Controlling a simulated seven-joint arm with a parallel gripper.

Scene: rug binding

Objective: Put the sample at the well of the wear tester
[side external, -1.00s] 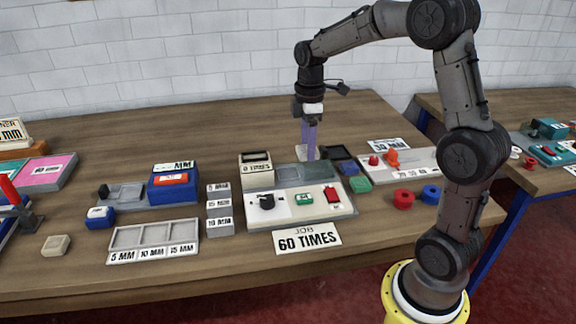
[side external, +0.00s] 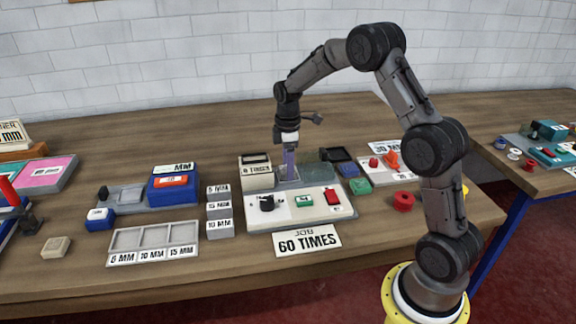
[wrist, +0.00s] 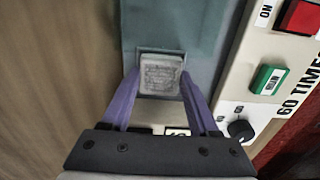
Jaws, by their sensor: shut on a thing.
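The wear tester (side external: 285,213) is a pale machine with a dial, a green switch and a red switch on its front and a grey-blue plate (side external: 318,172) behind them. In the wrist view its plate (wrist: 176,22) has a square well (wrist: 142,52). My gripper (wrist: 160,80) has its purple fingers shut on a pale grey square sample (wrist: 160,72). The sample sits over the well and covers most of it; I cannot tell whether it rests inside. In the side view my gripper (side external: 290,176) points down at the plate's left part, and the sample is hard to make out.
A counter box (side external: 256,172) stands close at the plate's left. A "60 TIMES" job card (side external: 308,240) lies in front of the tester.

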